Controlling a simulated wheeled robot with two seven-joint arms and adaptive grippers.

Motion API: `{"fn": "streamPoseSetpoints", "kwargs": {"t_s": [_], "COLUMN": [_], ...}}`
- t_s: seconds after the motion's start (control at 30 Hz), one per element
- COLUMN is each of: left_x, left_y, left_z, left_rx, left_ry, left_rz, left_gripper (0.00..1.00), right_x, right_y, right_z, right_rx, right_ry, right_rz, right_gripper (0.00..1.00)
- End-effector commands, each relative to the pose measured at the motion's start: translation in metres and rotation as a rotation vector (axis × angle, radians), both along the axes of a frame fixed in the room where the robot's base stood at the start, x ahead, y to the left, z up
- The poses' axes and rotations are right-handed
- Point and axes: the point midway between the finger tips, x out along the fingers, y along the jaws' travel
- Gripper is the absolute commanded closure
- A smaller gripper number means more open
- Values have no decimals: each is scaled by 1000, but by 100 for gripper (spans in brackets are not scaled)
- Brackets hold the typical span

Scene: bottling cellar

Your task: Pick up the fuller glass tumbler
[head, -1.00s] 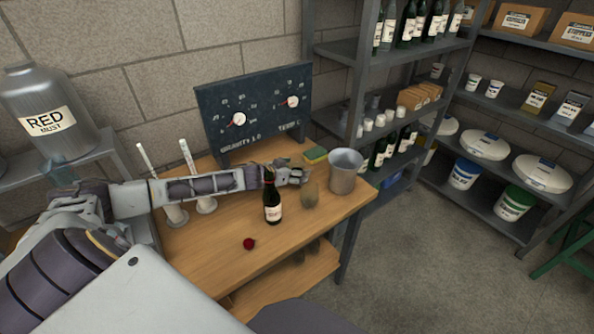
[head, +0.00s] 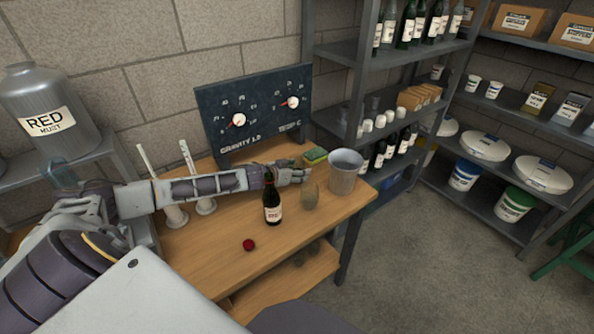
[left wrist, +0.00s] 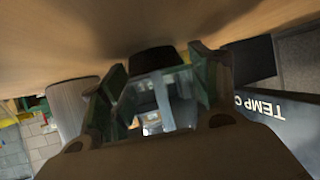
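My left gripper (head: 302,172) is low over the far right part of the wooden table (head: 215,262), reaching to the right. In the left wrist view a clear glass tumbler (left wrist: 160,95) with a dark band near its base is between the two fingers (left wrist: 158,88). I cannot tell whether the fingers press on it. In the head view a glass tumbler (head: 309,199) stands just in front of the fingertips; its fill level is too small to read. I cannot tell whether both views show the same tumbler. My right gripper is not in view.
A dark bottle (head: 272,205) stands just in front of my left forearm. A dark gauge board (head: 255,112) stands at the back. A small red ball (head: 249,244) lies near the front.

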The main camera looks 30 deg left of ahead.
Motion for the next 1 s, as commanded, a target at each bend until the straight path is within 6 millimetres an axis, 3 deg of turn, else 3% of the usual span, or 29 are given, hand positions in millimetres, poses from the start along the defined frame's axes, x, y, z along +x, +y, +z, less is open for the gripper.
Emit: {"fn": "streamPoseSetpoints", "kwargs": {"t_s": [0.03, 0.23, 1.0], "left_x": [0, 0, 0], "left_y": [0, 0, 0], "left_z": [0, 0, 5], "left_rx": [0, 0, 0], "left_ry": [0, -1, -1], "left_rz": [0, 0, 0], "left_gripper": [49, 72, 72], "right_x": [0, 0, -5], "right_y": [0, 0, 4], "right_z": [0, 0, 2], "right_rx": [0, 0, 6], "right_ry": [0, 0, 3], "right_rz": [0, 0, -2], "right_gripper": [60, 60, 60]}}
